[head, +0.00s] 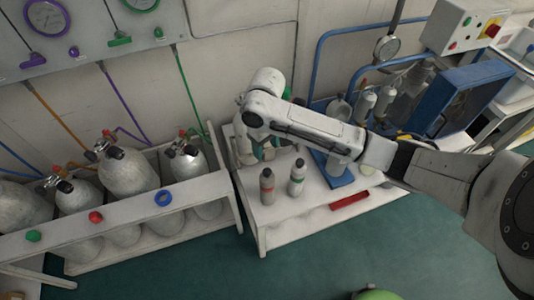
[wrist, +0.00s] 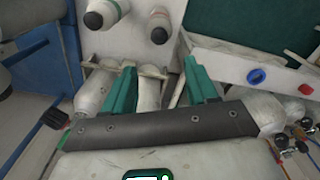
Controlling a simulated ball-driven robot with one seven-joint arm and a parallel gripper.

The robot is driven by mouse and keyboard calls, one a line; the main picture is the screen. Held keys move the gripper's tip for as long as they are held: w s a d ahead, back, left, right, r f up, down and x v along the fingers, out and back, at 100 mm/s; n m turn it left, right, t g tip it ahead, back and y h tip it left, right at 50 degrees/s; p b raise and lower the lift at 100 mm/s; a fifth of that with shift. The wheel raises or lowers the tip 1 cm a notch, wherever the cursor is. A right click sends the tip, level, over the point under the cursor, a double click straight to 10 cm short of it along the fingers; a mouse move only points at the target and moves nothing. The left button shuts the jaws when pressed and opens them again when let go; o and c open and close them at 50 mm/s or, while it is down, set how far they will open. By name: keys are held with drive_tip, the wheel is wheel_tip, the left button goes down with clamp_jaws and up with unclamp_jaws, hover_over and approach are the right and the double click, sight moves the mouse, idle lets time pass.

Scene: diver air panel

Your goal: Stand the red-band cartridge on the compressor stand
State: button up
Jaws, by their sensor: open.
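The red-band cartridge (head: 267,187), grey with a dark top, stands upright on the white bench. A similar green-band cartridge (head: 297,180) stands just to its right. My gripper (head: 260,150) is behind them, pointing down, partly hidden by my arm. In the wrist view its green fingers (wrist: 161,82) are open, with pale cylinders (wrist: 148,92) in a rack below and between them; I see no grip on them. The two standing cartridges show at that view's top edge, the red-band one (wrist: 160,24) probably on the right. A blue stand plate (head: 338,172), perhaps the compressor stand, lies partly behind my arm.
A red bar-like piece (head: 350,199) lies at the bench's front right. A rack of large grey cylinders (head: 125,172) stands left, with a blue ring (head: 163,198) on its rail. Blue pipes and a blue panel (head: 470,95) stand right.

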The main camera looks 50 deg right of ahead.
drive_tip(key=w+a+r+n+t+y, duration=0.1)
drive_tip(key=w+a+r+t, duration=0.15)
drive_tip(key=a, duration=0.45)
drive_tip(key=w+a+r+n+t+y, duration=0.1)
drive_tip(key=w+a+r, duration=0.1)
drive_tip(key=w+a, duration=0.35)
drive_tip(key=s+a+y, duration=0.2)
drive_tip(key=s+a, duration=0.2)
drive_tip(key=a, duration=0.5)
drive_tip(key=s+f+h, duration=0.1)
drive_tip(key=s+f, duration=0.5)
drive_tip(key=s, duration=0.4)
drive_tip(key=s+d+f+g+h, duration=0.1)
drive_tip(key=s+d, duration=0.3)
drive_tip(key=s, duration=0.3)
drive_tip(key=s+d+f+g+h, duration=0.1)
drive_tip(key=s+d+f+h, duration=0.1)
drive_tip(key=s+d, duration=0.2)
drive_tip(key=s, duration=0.3)
drive_tip(key=shift+s, duration=0.3)
